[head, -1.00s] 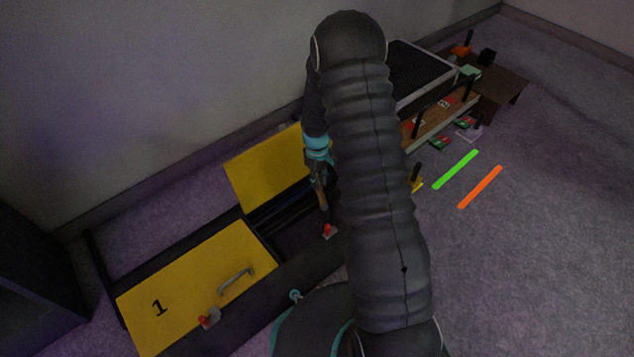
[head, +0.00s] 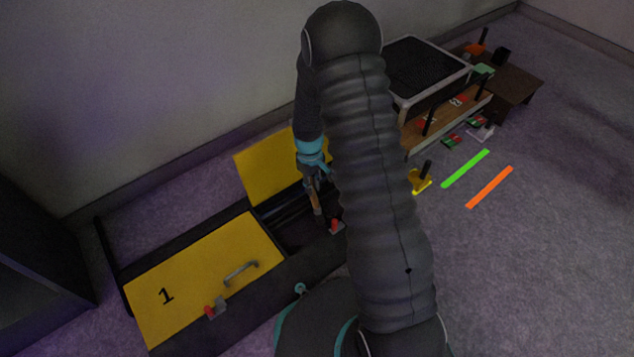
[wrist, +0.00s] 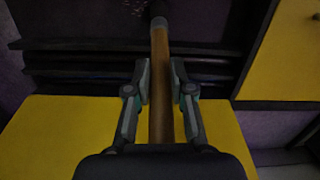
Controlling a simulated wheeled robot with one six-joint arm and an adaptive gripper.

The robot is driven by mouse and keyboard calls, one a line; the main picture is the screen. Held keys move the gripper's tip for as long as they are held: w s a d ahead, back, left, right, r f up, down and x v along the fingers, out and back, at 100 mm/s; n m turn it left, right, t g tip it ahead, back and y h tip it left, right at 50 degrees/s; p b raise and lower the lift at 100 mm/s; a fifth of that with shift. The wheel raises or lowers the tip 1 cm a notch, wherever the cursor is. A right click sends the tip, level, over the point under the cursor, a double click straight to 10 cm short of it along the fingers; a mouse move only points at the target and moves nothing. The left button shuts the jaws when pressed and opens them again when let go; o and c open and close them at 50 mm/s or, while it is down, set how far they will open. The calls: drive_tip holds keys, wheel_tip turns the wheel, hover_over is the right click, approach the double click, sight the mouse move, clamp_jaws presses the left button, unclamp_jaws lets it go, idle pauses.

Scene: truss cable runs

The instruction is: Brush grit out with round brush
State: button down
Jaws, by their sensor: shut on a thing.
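My gripper (head: 314,186) is over the open bay of the black cable run (head: 297,241), left of my arm in the head view. In the wrist view my gripper (wrist: 160,84) is shut on the wooden handle of the round brush (wrist: 161,55). The brush points away from the gripper, with a grey collar near its far end. The bristle end (wrist: 159,20) is dark and hard to make out against the dark bay. Grit cannot be told for sure; a few faint specks show near the brush tip.
A yellow lid (head: 270,168) stands raised behind the bay. A closed yellow lid marked 1 (head: 205,285) has a grey handle (head: 241,272). Red latches (head: 336,225) sit on the front edge. A tray (head: 428,70), green strip (head: 465,168) and orange strip (head: 490,187) lie right.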

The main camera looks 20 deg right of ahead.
drive_tip(key=w+d, duration=0.2)
drive_tip(key=d, duration=0.3)
drive_tip(key=shift+w+d, duration=0.15)
drive_tip(key=shift+d, duration=0.15)
idle(0.9)
drive_tip(key=s+a, duration=0.3)
drive_tip(key=a, duration=0.4)
idle(0.8)
drive_tip(key=shift+r, duration=0.15)
